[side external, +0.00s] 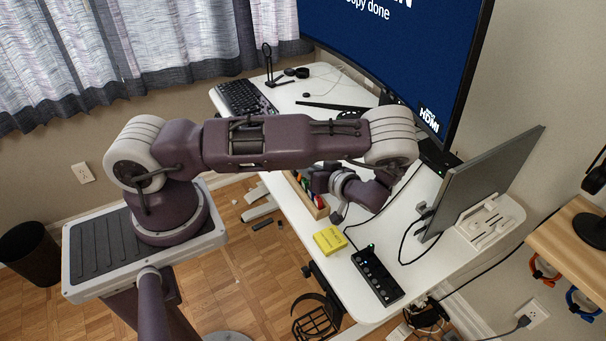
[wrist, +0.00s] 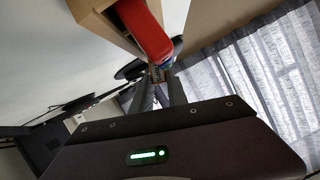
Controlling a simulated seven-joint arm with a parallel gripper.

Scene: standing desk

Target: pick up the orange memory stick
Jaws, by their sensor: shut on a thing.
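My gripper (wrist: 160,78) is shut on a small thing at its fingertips. Only a little of that thing shows in the wrist view, and I cannot make out its colour or be sure it is the orange memory stick. In the side view, the wooden tray (side external: 322,212) holds several small coloured pieces at the desk's near edge. My gripper (side external: 322,181) is over that tray, partly hidden by my arm. No orange stick stands out clearly there.
A grey screen (side external: 485,185) and thin cables stand to the right. A keyboard (side external: 245,98) is at the far left.

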